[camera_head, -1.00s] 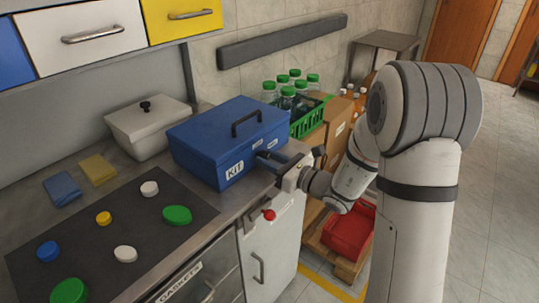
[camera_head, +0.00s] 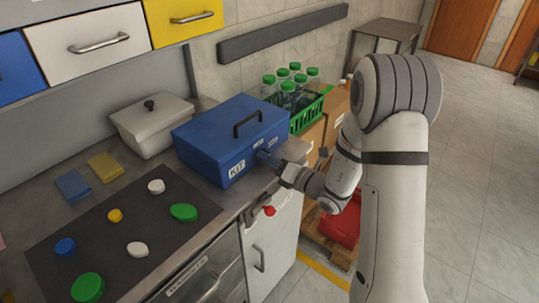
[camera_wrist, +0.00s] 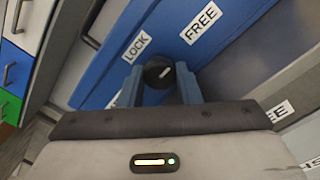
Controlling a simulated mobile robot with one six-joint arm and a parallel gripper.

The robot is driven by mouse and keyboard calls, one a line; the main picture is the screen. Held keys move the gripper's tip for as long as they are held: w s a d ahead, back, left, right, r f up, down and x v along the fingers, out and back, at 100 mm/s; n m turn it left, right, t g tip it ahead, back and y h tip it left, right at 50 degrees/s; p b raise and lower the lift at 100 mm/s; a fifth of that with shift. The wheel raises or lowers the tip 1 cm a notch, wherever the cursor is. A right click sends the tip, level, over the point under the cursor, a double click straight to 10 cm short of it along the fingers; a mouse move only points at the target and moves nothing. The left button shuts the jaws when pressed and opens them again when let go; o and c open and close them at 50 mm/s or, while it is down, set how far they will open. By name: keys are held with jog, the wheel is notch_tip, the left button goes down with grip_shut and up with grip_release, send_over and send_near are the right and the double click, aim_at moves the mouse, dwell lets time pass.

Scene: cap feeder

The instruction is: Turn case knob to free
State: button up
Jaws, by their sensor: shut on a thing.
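The blue case (camera_head: 215,148) stands shut on the counter, its black handle on the lid. The LOCK label (camera_wrist: 137,46) is up and left of the knob, and the FREE label (camera_wrist: 202,23) is up and right. My gripper (camera_head: 266,159) is at the case's front face and hides the knob in the head view. In the wrist view my gripper (camera_wrist: 160,80) has its blue fingers shut on the knob, one on each side.
A dark mat (camera_head: 120,220) with several coloured caps lies to the left. A green crate of bottles (camera_head: 308,116) stands right of the case.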

jog(key=shift+r, duration=0.1)
dwell(0.4)
jog(key=o, duration=0.7)
jog(key=shift+w, duration=0.1)
jog(key=v, duration=0.8)
jog(key=shift+a, duration=0.1)
